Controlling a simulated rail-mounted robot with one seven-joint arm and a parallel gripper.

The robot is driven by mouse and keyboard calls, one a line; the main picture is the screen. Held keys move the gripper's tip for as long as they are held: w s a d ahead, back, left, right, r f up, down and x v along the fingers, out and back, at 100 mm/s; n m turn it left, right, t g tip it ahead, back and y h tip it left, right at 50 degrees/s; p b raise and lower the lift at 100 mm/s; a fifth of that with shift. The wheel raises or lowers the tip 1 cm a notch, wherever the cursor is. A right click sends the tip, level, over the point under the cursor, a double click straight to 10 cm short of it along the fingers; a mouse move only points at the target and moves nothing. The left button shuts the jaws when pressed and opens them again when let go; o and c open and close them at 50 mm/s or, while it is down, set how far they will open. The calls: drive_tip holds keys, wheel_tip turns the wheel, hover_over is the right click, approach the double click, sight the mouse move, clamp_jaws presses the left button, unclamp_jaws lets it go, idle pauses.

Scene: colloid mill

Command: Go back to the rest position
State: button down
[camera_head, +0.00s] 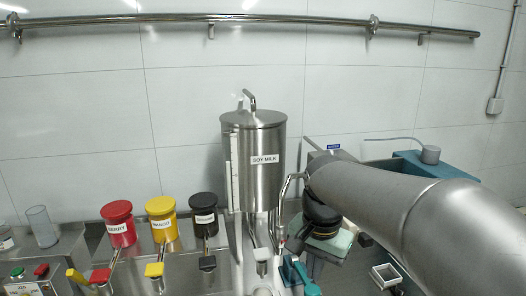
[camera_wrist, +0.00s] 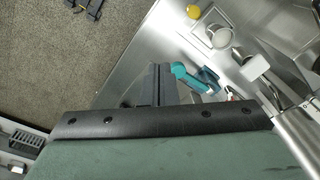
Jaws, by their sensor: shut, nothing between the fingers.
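My gripper (camera_wrist: 158,80) shows in the wrist view with its two dark fingers together and nothing between them. It is over the steel counter's edge, with the floor to the left in that view. In the head view my arm reaches in from the right, and its wrist is right of the steel soy milk tank (camera_head: 262,165). The fingertips cannot be made out clearly there. A teal handle (camera_wrist: 190,77) lies just right of the fingers in the wrist view; I cannot tell whether they touch.
Red (camera_head: 117,222), yellow (camera_head: 161,217) and black (camera_head: 204,213) topping dispensers stand left of the tank. A clear cup (camera_head: 41,226) and a button box (camera_head: 33,280) are at the far left. A steel rail (camera_head: 240,19) runs along the wall.

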drive_tip(key=s+d+f+n, duration=0.2)
drive_tip(key=s+f+n, duration=0.1)
drive_tip(key=s+f, duration=0.2)
drive_tip(key=s+d+f+n, duration=0.2)
drive_tip(key=s+f+n, duration=0.2)
drive_tip(key=s, duration=0.6)
drive_tip(key=shift+d+f, duration=0.35)
drive_tip(key=shift+f, duration=0.45)
